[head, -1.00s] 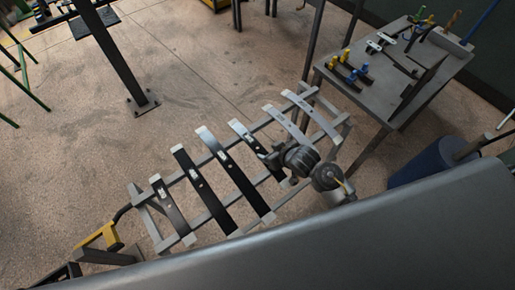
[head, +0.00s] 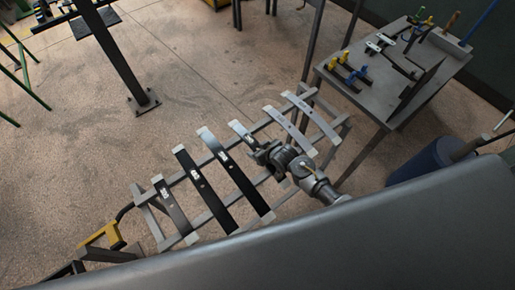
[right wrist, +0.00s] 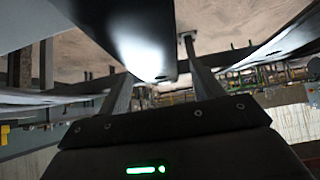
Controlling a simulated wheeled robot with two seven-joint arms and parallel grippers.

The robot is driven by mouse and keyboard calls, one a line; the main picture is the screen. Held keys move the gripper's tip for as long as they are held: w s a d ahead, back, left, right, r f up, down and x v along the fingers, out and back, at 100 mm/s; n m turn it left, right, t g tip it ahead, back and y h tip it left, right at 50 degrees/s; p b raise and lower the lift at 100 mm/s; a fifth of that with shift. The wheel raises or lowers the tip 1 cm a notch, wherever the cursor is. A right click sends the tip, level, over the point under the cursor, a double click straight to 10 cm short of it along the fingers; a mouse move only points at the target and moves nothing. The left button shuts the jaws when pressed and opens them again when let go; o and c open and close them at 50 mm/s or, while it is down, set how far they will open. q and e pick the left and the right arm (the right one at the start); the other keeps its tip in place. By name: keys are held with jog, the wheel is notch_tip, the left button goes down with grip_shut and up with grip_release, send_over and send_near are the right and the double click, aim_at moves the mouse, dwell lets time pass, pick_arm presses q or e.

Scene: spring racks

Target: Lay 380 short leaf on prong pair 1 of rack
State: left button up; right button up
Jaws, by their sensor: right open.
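Several dark and grey leaves lie across a grey rail frame in the head view (head: 143,197); their labels are too small to read, so I cannot tell which is the 380 short leaf. My right gripper (head: 262,153) is open at a leaf right of the middle (head: 239,131), covering its near part. In the right wrist view, my right gripper (right wrist: 160,88) has its fingers apart, with a dark, shiny leaf (right wrist: 112,28) reaching between them; it looks unclamped. My left gripper is out of view. A dark post with crossbars (head: 117,60) stands at upper left; I cannot make out numbered prong pairs.
A grey table (head: 375,100) with small yellow, blue and green-handled items stands at upper right. A blue drum (head: 425,168) is at the right. A yellow stand (head: 100,237) is at lower left. Open floor lies between the frame and the post.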

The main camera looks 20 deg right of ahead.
jog(key=shift+f, duration=0.1)
jog(key=shift+c, duration=0.5)
grip_shut()
jog(key=shift+w, duration=0.15)
